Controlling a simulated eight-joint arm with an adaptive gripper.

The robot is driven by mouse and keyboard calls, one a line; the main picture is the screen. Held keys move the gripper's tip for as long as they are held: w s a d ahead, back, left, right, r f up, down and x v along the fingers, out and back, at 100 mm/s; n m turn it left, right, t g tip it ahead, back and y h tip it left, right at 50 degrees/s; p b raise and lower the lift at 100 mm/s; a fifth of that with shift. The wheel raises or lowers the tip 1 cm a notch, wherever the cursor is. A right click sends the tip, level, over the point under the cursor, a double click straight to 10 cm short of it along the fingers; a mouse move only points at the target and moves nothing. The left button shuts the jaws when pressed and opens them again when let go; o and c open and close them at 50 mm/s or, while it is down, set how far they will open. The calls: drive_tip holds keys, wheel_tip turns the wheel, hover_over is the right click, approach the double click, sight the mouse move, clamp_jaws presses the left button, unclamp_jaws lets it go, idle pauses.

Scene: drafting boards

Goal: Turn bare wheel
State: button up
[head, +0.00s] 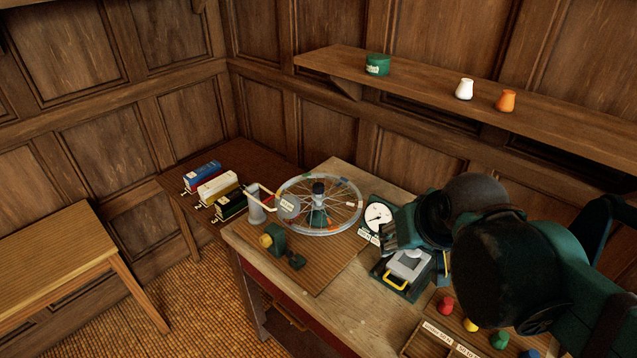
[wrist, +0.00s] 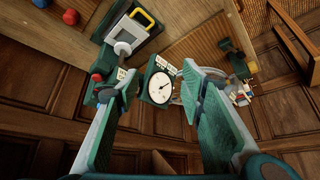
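The bare spoked wheel (head: 283,192) lies flat on a stand with a dark hub, on a ribbed board at the workbench's left end. Small coloured pieces show on its rim and spokes. My gripper (head: 397,237) is to the right of the wheel, above the bench and apart from the wheel. In the wrist view my gripper (wrist: 160,86) has its two green fingers spread wide with nothing between them. The wheel is mostly hidden behind the right finger there.
A white dial gauge (head: 378,216) stands right of the wheel. A grey cup (head: 256,210) and a green clamp-like tool (head: 284,248) are near its left and front. A yellow-handled device (head: 403,270) lies below my gripper. A shelf (head: 420,85) runs along the back wall.

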drive_tip(key=w+a+r+g+p, duration=0.2)
drive_tip(key=w+a+r, duration=0.15)
drive_tip(key=w, duration=0.55)
drive_tip(key=g+p, duration=0.4)
drive_tip(key=p, duration=0.3)
hover_over(318, 185)
drive_tip(key=f, duration=0.7)
drive_tip(key=shift+s+d, duration=0.3)
drive_tip(key=shift+s, duration=0.05)
drive_tip(key=shift+w+a+f, duration=0.25)
drive_tip(key=shift+w+f, duration=0.1)
drive_tip(key=shift+f, duration=0.15)
drive_tip(key=shift+f+p, duration=0.45)
drive_tip(key=shift+f, duration=3.45)
